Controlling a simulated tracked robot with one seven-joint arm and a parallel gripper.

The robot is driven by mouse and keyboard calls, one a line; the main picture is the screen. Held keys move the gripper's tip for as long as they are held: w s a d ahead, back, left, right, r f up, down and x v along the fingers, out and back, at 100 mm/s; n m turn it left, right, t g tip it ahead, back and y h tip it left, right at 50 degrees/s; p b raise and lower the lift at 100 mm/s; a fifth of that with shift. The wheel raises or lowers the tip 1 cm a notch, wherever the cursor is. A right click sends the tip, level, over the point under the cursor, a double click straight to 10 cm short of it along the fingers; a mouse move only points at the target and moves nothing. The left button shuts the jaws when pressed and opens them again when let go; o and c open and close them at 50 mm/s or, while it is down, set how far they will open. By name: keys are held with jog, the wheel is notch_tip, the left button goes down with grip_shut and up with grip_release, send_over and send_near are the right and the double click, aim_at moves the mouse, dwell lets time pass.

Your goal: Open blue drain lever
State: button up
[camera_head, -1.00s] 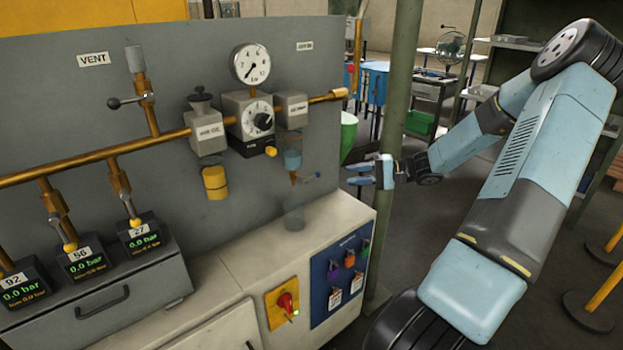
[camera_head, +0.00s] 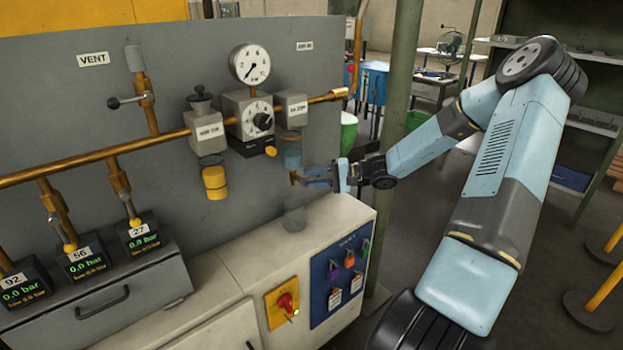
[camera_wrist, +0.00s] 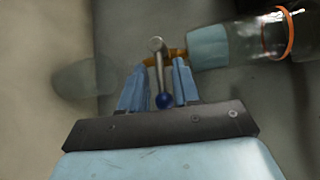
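The drain lever is a thin metal rod with a blue ball end (camera_wrist: 163,101) in the wrist view. It hangs from a brass drain fitting (camera_wrist: 178,53) under the light-blue bottom of a clear filter bowl (camera_wrist: 208,47). My gripper (camera_wrist: 160,78) is open, with one finger on each side of the rod and gaps visible on both sides. In the head view, my gripper (camera_head: 318,176) is at the drain below the bowl (camera_head: 291,152) and hides the lever.
A clear jar (camera_head: 294,218) stands on the white cabinet top (camera_head: 252,258) below the drain. The grey panel (camera_head: 90,130) with brass pipework is close to the left of my gripper. A green post (camera_head: 397,100) stands behind my forearm. The floor at right has yellow posts (camera_head: 605,285).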

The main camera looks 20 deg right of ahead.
jog(key=shift+w+a+f, duration=0.1)
jog(key=shift+w+a, duration=0.05)
jog(key=shift+a, duration=0.25)
grip_shut()
